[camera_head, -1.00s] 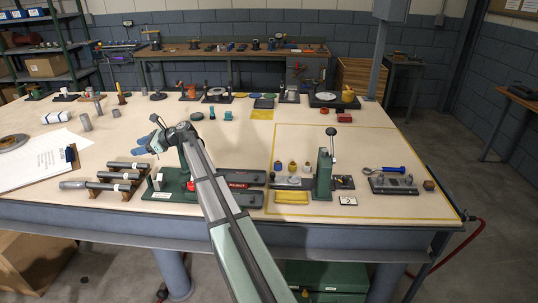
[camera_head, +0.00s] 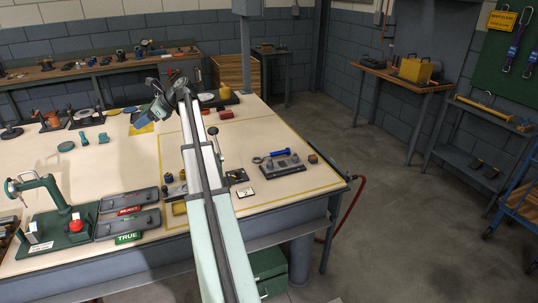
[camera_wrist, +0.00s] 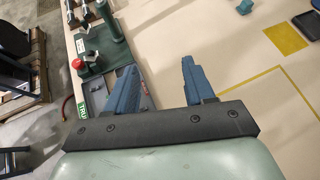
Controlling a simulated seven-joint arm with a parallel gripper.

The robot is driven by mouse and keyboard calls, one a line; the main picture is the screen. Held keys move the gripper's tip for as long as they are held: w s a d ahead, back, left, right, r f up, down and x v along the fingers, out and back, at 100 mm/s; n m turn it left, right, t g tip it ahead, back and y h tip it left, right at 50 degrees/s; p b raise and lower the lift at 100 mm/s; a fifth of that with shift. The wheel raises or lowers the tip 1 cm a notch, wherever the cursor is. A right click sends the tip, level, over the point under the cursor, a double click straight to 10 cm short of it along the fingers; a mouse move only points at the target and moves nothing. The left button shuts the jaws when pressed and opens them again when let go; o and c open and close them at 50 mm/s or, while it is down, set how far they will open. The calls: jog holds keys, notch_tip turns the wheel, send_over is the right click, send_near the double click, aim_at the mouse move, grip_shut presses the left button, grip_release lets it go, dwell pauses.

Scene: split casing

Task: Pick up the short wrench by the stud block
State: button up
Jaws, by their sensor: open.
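The short wrench (camera_head: 278,152) has a blue handle and a metal ring end. It lies at the right part of the table, along the back of the stud block (camera_head: 283,166), a dark base with metal studs. I cannot tell whether they touch. My gripper (camera_head: 143,118) is over the table, left of and farther back than the wrench, and well apart from it. In the wrist view its two blue fingers (camera_wrist: 158,78) are open with nothing between them. The wrench is not seen in the wrist view.
A small orange-brown block (camera_head: 313,159) stands right of the stud block. A lever press with a black knob (camera_head: 213,131) and a number card (camera_head: 245,193) are to its left, partly behind my arm. Yellow tape marks this area. The table behind the wrench is clear.

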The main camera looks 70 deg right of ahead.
jog(key=s+d+f+m+g+h, duration=0.1)
jog(key=s+d+f+g+h, duration=0.25)
jog(key=s+d, duration=1.2)
jog(key=n+g+h, duration=0.4)
jog(key=g+h, duration=0.1)
jog(key=g, duration=0.6)
send_over(273, 154)
jog(key=w, duration=0.2)
notch_tip(273, 154, down, 12)
jog(key=shift+t+y, duration=0.25)
jog(key=x, duration=1.2)
jog(key=shift+a+f, duration=0.35)
jog(key=shift+c, duration=0.5)
grip_shut()
